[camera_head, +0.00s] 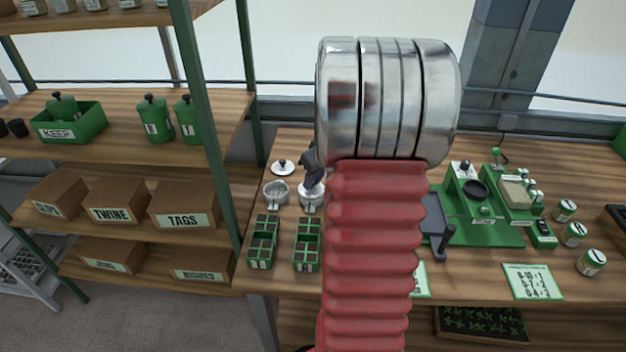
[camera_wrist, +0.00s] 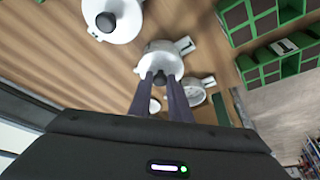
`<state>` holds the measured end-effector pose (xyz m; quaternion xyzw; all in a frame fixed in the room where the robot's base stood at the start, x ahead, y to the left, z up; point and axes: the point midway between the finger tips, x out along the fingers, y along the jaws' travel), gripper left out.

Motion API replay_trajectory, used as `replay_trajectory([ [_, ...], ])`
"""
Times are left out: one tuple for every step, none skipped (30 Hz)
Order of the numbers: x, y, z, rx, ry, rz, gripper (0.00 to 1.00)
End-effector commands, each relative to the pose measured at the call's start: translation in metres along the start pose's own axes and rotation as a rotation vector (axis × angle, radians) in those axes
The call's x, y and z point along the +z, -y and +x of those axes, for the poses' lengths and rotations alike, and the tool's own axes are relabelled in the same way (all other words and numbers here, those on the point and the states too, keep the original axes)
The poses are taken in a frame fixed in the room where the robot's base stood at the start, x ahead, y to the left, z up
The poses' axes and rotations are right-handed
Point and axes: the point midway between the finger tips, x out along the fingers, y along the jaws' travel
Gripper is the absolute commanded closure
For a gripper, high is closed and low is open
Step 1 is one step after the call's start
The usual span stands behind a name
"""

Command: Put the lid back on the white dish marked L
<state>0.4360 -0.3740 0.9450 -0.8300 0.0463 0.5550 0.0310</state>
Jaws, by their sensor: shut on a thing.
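My gripper (camera_wrist: 164,77) is shut on the small dark knob of a white lid (camera_wrist: 160,62). The held lid is at the top of a white dish (camera_head: 311,205) with a tag; I cannot tell if it rests fully on the rim. The dish's tag (camera_wrist: 185,45) shows no readable letter. In the head view my gripper (camera_head: 311,178) is partly hidden by my arm. An open dish (camera_head: 275,197) stands to the left, also seen in the wrist view (camera_wrist: 195,95). A loose white lid with dark knob (camera_head: 283,168) lies behind it.
Another white lid with a dark knob (camera_wrist: 112,22) is close by in the wrist view. Green seed trays (camera_head: 263,243) stand in front of the dishes. A green seeder (camera_head: 485,228) stands right; a shelf post (camera_head: 205,110) rises left.

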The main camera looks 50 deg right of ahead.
Motion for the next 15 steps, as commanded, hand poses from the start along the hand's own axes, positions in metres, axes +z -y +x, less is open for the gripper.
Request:
replay_trajectory([
  [-0.0001,0.0001,0.0000,0.000,0.000,0.000,1.00],
  [-0.0001,0.0001,0.0000,0.000,0.000,0.000,1.00],
  [-0.0001,0.0001,0.0000,0.000,0.000,0.000,0.80],
  [-0.0001,0.0001,0.0000,0.000,0.000,0.000,0.78],
  [-0.0001,0.0001,0.0000,0.000,0.000,0.000,0.76],
  [-0.0001,0.0002,0.0000,0.000,0.000,0.000,0.73],
  [-0.0002,0.0002,0.0000,0.000,0.000,0.000,0.71],
  [-0.0002,0.0002,0.0000,0.000,0.000,0.000,0.69],
  [-0.0002,0.0002,0.0000,0.000,0.000,0.000,0.66],
  [-0.0002,0.0002,0.0000,0.000,0.000,0.000,0.64],
  [-0.0002,0.0002,0.0000,0.000,0.000,0.000,0.62],
  [-0.0002,0.0003,0.0000,0.000,0.000,0.000,0.61],
  [-0.0002,0.0003,0.0000,0.000,0.000,-0.001,0.61],
  [-0.0002,0.0003,0.0000,0.000,0.000,-0.001,0.61],
  [-0.0002,0.0003,0.0000,0.000,0.000,-0.001,0.61],
])
